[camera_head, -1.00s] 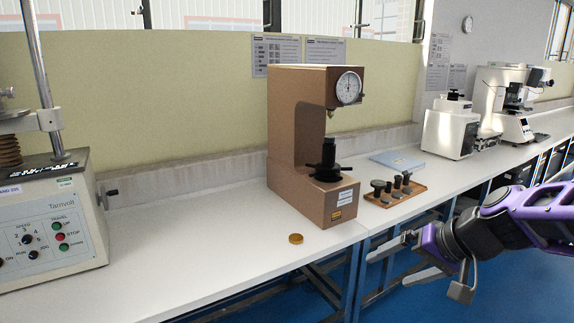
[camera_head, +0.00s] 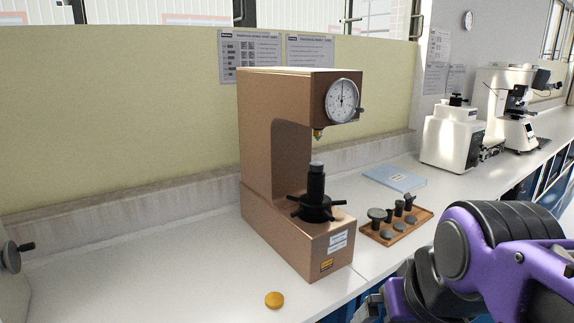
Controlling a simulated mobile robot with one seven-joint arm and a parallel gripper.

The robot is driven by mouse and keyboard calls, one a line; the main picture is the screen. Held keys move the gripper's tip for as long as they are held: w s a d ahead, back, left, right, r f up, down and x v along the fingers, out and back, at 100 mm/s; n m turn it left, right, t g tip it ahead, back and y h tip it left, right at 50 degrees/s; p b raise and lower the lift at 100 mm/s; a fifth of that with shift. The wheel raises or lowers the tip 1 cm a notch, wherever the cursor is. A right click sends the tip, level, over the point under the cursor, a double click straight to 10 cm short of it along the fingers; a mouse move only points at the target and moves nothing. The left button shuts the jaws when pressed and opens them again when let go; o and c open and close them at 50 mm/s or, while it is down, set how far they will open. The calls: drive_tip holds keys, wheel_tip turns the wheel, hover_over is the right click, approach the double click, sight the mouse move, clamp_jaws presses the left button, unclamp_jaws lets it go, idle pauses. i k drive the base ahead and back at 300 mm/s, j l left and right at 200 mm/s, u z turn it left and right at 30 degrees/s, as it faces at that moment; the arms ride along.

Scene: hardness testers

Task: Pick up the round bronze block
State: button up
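The round bronze block (camera_head: 274,300) is a small gold-coloured disc lying flat on the white bench. It sits near the bench's front edge, just left of and in front of the brown hardness tester (camera_head: 262,190). My purple and black arm is at the lower right, to the right of the block and apart from it. Part of my gripper (camera_head: 368,308) shows at the bottom edge, partly hidden and cut off by the frame, so its finger opening is not clear. Nothing covers the block.
A wooden tray (camera_head: 424,214) with several dark anvils sits right of the tester. A blue-grey book (camera_head: 394,178) lies behind it. White instruments (camera_head: 452,138) stand farther right. The bench left of the tester is clear, with a machine's knob (camera_head: 12,256) at the left edge.

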sight(277, 303)
drive_tip(key=i+l+u, duration=0.15)
drive_tip(key=u, duration=0.2)
drive_tip(key=i+l+u, duration=0.3)
drive_tip(key=j, duration=0.1)
